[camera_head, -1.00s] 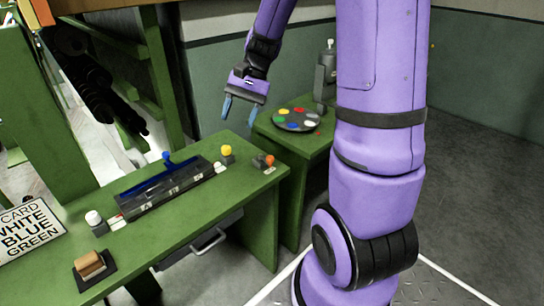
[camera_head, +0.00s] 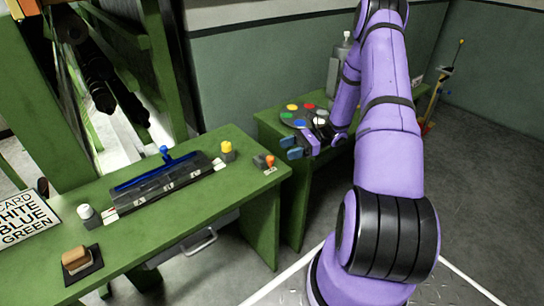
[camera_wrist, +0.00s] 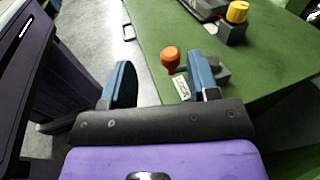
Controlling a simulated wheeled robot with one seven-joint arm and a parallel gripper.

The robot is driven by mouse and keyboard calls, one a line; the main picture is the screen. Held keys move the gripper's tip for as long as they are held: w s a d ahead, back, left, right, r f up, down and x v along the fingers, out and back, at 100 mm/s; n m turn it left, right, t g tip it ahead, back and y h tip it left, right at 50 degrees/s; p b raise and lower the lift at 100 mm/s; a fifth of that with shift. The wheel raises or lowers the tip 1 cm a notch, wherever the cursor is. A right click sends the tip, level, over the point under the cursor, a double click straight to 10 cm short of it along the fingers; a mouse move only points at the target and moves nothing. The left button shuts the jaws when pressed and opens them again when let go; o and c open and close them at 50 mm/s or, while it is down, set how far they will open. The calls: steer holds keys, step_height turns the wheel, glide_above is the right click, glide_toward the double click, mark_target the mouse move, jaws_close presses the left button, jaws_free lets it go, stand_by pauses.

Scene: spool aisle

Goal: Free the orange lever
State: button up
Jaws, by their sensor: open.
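The orange lever (camera_head: 268,161) has a round orange knob on a small dark base at the right end of the green bench (camera_head: 237,200). It also shows in the wrist view (camera_wrist: 170,57), beside a small white label. My gripper (camera_head: 291,147) is open and empty, just right of and above the lever in the head view. In the wrist view my gripper (camera_wrist: 158,76) has the orange knob between its blue fingers in the picture, closer to the right finger. The knob looks beyond the fingertips; contact is not visible. The right finger hides part of the lever's base.
A yellow knob (camera_head: 227,148) stands left of the orange lever. Farther left are a dark slotted box with a blue handle (camera_head: 165,154), a white knob (camera_head: 86,212), a brown block (camera_head: 76,256) and a card (camera_head: 22,217). Behind stands a disc of coloured spots (camera_head: 302,107).

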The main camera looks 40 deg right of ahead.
steer(key=shift+m+t, duration=0.8)
steer(key=w+a+f, duration=0.1)
steer(key=a, duration=0.1)
steer(key=w+a+f, duration=0.1)
steer(key=a, duration=0.2)
steer(key=w+a+f, duration=0.1)
steer(key=a, duration=0.1)
steer(key=shift+w+a, duration=0.2)
steer(key=shift+a, duration=0.15)
jaws_close()
